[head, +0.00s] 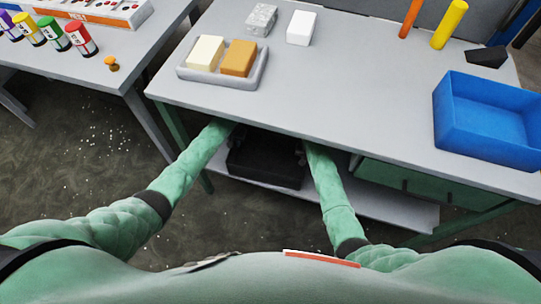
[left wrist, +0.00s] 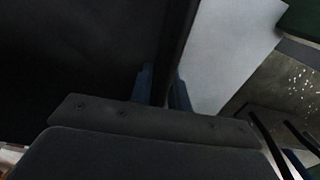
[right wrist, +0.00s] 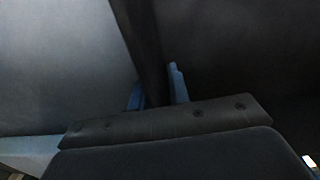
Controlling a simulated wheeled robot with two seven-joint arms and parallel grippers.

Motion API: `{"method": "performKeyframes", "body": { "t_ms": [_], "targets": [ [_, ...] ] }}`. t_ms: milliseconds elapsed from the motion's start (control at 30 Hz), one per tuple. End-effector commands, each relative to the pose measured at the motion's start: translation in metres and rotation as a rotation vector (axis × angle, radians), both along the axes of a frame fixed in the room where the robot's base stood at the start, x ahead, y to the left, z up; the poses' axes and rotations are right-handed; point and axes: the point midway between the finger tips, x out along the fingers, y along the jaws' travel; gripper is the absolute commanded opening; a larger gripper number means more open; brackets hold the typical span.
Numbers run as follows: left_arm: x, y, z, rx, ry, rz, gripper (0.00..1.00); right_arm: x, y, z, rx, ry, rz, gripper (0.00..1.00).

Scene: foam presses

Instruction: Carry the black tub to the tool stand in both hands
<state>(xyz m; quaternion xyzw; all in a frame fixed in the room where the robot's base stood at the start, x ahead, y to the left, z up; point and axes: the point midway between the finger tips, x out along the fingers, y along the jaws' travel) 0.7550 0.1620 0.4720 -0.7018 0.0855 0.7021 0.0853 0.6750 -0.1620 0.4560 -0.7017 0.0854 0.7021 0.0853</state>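The black tub (head: 265,165) is under the grey table, over its lower shelf, between my two arms. I cannot tell whether it touches the shelf. My left gripper (left wrist: 162,90) has its blue fingertips on both sides of the tub's wall (left wrist: 176,45) and looks shut on it. My right gripper (right wrist: 158,90) likewise straddles the opposite wall (right wrist: 145,40), its fingers close against it. In the head view the tabletop edge partly hides both grippers and the tub's far side. I cannot pick out a tool stand.
The grey table (head: 340,100) overhangs the tub. It carries a tray (head: 220,80) with two blocks, a blue bin (head: 490,115), two loose blocks and upright rods. Green drawers (head: 430,190) stand right of the tub. A second table (head: 60,60) is at left, with open floor below it.

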Motion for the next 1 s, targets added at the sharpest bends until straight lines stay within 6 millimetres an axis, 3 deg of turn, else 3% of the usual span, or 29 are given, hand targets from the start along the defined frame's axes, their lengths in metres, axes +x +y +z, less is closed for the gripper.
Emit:
{"method": "performKeyframes", "body": {
  "t_ms": [100, 633, 1000],
  "targets": [
    [0.0, 0.0, 0.0, 0.0, 0.0, 0.0, 0.0, 0.0, 0.0, 0.0, 0.0, 0.0, 0.0, 0.0],
    [0.0, 0.0, 0.003, 0.0, 0.0, 0.0, 0.0, 0.001, 0.0, 0.004, 0.0, -0.001, 0.0, 0.0],
    [0.0, 0.0, 0.028, 0.0, 0.0, 0.0, 0.0, 0.001, 0.0, 0.028, 0.0, -0.001, 0.0, 0.0]
  ]
}}
